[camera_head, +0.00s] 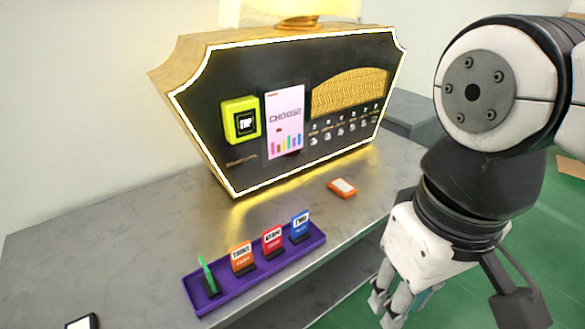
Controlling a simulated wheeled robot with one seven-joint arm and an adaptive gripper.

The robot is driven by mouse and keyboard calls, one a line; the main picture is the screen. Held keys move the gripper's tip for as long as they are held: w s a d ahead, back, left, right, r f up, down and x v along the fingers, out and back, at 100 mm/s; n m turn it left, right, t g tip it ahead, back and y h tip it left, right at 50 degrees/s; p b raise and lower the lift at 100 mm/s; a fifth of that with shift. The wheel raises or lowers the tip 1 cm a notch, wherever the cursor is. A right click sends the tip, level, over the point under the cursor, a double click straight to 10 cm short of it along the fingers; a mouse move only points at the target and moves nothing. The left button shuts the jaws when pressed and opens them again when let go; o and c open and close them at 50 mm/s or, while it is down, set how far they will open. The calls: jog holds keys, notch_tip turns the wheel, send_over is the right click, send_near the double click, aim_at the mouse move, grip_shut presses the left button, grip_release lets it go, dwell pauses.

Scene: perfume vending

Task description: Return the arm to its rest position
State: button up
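My gripper (388,306) hangs at the lower right, off the front edge of the grey counter, pointing down. Its fingers are partly visible and partly cut by the bottom edge. I cannot tell whether they are open or shut. My white and black arm comes in from the right above it. The gold and black perfume vending machine (240,75) stands on the counter (150,205), apart from my gripper.
A purple tray (280,268) holds several small upright cards in green, orange, red and blue. An orange and white item (342,188) lies in front of the machine. A dark item (82,322) is at the lower left. Green floor (540,250) shows at the right.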

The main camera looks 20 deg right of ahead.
dwell(0.6)
notch_tip(320, 180, up, 22)
jog(key=t+p, duration=0.3)
jog(key=p, duration=1.7)
jog(key=shift+r+t+p, duration=0.25)
jog(key=shift+t+p, duration=0.05)
jog(key=shift+p, duration=0.05)
jog(key=shift+a, duration=0.1)
